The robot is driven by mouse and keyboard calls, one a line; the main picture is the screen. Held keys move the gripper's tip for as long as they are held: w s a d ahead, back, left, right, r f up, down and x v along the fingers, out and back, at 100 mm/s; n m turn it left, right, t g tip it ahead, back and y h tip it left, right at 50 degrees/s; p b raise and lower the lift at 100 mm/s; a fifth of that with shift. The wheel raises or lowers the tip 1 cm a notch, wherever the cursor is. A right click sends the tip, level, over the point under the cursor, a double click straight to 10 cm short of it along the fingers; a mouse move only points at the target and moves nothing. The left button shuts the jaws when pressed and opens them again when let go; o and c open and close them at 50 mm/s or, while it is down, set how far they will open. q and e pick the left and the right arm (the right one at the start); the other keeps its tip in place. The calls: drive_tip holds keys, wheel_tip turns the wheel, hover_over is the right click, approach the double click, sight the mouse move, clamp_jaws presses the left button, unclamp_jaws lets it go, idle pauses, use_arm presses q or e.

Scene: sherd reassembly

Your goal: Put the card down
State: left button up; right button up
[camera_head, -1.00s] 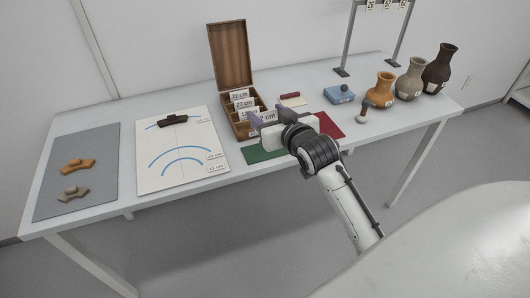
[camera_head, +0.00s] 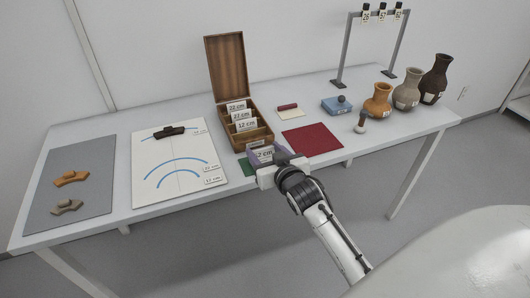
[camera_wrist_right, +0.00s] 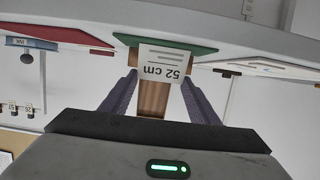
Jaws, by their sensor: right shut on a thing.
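My right gripper (camera_head: 266,155) is shut on a white card (camera_head: 264,153) whose visible label ends in "2 cm". The card is held upright over the green mat (camera_head: 257,144) at the table's front edge, and the gripper hides most of that mat. In the right wrist view the card (camera_wrist_right: 163,63) sits between the two purple fingers, its print upside down, with the green mat (camera_wrist_right: 204,49) just behind it. I cannot tell whether the card touches the mat. My left gripper is not in view.
The open wooden box (camera_head: 230,62) with several size cards stands behind the gripper. A dark red mat (camera_head: 312,140) lies to the right. A white chart board (camera_head: 145,190) and a grey mat (camera_head: 95,160) with sherds lie left. Several vases (camera_head: 407,90) stand at the right.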

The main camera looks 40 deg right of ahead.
drive_tip(key=shift+f, duration=0.1)
drive_tip(key=o, duration=1)
drive_tip(key=shift+s+r, duration=0.1)
drive_tip(key=shift+r, duration=0.1)
drive_tip(key=v, duration=1.1)
drive_tip(key=s+a+f+n+g+y, duration=0.2)
drive_tip(key=s+a+f+y, duration=0.1)
drive_tip(key=s+a+f, duration=0.5)
drive_tip(key=s+a+f+n+g+y, duration=0.2)
drive_tip(key=s+a+f, duration=0.6)
drive_tip(key=f, duration=0.5)
drive_tip(key=shift+s+a+f+n+g+y+p, duration=0.25)
drive_tip(key=shift+s+a+g+y+p, duration=0.2)
drive_tip(key=shift+s+g, duration=0.45)
